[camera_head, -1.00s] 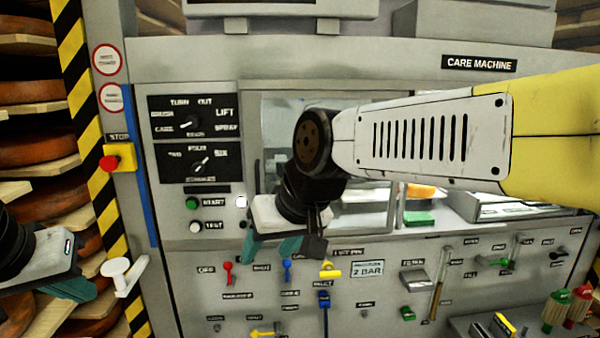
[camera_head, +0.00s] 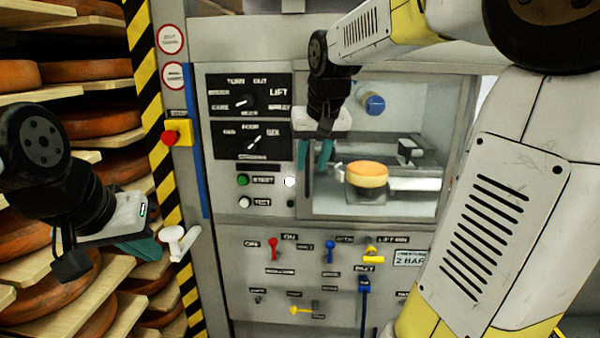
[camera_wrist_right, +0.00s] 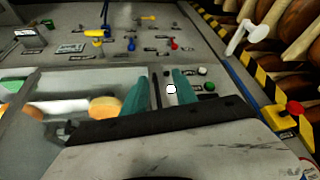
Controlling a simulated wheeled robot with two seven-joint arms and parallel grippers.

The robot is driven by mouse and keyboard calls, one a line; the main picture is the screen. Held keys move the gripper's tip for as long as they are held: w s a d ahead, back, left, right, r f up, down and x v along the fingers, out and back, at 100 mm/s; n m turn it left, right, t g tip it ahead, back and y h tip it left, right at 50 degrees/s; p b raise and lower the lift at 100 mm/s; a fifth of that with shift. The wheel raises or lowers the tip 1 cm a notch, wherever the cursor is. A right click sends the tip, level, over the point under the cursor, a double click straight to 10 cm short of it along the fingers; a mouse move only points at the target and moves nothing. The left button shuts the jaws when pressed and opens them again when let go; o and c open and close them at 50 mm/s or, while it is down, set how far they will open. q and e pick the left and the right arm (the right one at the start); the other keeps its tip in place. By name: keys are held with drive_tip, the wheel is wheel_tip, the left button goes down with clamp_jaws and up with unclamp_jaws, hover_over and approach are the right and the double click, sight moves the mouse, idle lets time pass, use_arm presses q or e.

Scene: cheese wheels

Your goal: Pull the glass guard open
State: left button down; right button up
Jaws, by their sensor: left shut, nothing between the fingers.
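The glass guard (camera_head: 395,125) is a clear pane in a grey frame over the machine's chamber. It also shows in the right wrist view (camera_wrist_right: 50,95). A dark upright handle (camera_head: 308,187) stands at its left edge. My right gripper (camera_head: 315,155) is open at the handle's upper part. In the right wrist view my teal fingers (camera_wrist_right: 159,92) stand apart on either side of a dark bar (camera_wrist_right: 155,90); contact cannot be told. My left gripper (camera_head: 147,250) is shut and empty at the left, in front of the shelves.
A cheese wheel (camera_head: 367,174) sits on a support behind the glass. Left of the guard is a control panel with knobs (camera_head: 245,102) and a green button (camera_head: 242,180). A red stop button (camera_head: 169,138) and a white lever (camera_head: 178,240) stick out further left.

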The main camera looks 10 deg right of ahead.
hover_over(308, 168)
drive_tip(key=s, duration=0.2)
drive_tip(key=shift+s+a+f+m+g+h, duration=0.15)
drive_tip(key=shift+f+m+g+h, duration=0.25)
drive_tip(key=shift+f, duration=0.55)
drive_tip(key=x, duration=0.7)
drive_tip(key=shift+f, duration=0.3)
drive_tip(key=shift+c, duration=0.2)
clamp_jaws()
